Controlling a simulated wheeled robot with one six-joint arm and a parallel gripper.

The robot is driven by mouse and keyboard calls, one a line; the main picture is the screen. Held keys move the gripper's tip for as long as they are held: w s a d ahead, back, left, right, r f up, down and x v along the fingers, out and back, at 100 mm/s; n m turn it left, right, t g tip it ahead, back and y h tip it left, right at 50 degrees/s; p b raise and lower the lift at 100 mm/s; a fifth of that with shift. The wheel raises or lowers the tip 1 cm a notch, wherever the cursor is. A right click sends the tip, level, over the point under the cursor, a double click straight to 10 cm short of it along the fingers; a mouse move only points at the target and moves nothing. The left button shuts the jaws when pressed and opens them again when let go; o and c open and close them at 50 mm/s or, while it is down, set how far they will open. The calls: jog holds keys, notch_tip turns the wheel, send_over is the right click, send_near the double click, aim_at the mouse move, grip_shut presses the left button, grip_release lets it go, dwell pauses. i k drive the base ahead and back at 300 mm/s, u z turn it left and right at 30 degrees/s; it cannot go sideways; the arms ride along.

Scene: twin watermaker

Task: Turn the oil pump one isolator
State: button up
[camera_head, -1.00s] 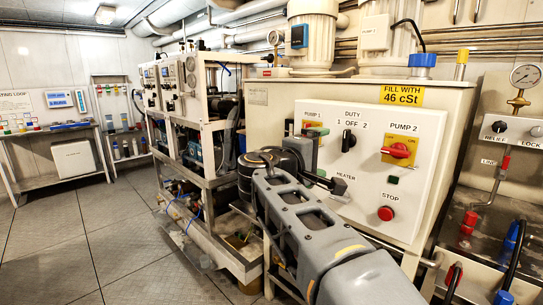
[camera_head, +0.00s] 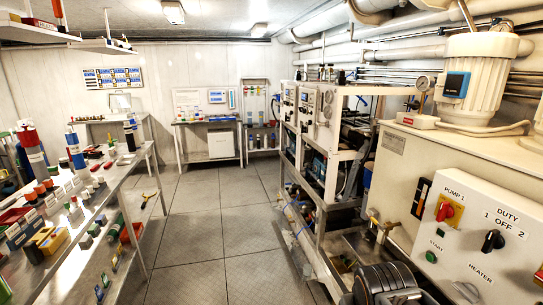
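The oil pump one isolator (camera_head: 446,211) is a red rotary handle on a yellow plate, under the label PUMP 1. It sits at the upper left of the white control panel (camera_head: 470,245), at the right of the picture. The handle looks tilted, but its exact setting is too small to read. Nothing covers it. A dark grey part of my arm shows at the bottom edge, below and left of the panel. My gripper is not in view, so its state and its distance from the isolator are hidden.
A black DUTY knob (camera_head: 493,241) is right of the isolator, and a green START button (camera_head: 431,256) is below it. A brass fitting (camera_head: 381,228) stands left of the panel. A cluttered bench (camera_head: 140,170) lines the left. The tiled floor (camera_head: 195,225) between is clear.

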aim_at(446, 212)
jog(key=z, duration=0.05)
jog(key=k, duration=0.45)
jog(key=z, duration=1.05)
jog(key=i, duration=0.7)
jog(key=u, duration=2.2)
